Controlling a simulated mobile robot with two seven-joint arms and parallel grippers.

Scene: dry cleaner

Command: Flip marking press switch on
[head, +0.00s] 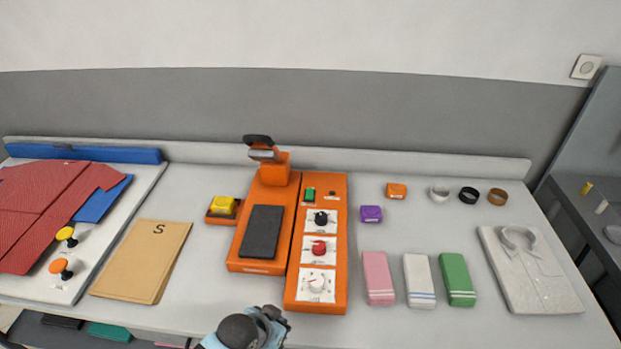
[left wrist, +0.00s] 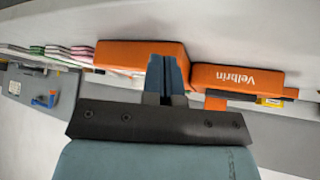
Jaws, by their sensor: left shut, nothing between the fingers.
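The orange marking press (head: 268,212) stands mid-table with its black-handled head raised over a dark pad. Its orange control panel (head: 341,225) is on its right, with black, red and white knobs. A small green switch (head: 309,194) is at the panel's top left; its position is too small to tell. My left gripper (head: 277,313) is shut and empty, just in front of the press and panel. In the left wrist view its fingers (left wrist: 168,72) are in front of the panel (left wrist: 140,56) and press (left wrist: 237,79), seen upside down. My right gripper is not in view.
A yellow stamp block (head: 222,205) sits left of the press. A tan folder marked S (head: 143,260) and red shirt (head: 45,205) lie farther left. Purple (head: 371,214) and orange blocks (head: 396,191), rings, folded cloths (head: 419,280) and a white shirt (head: 530,270) are to the right.

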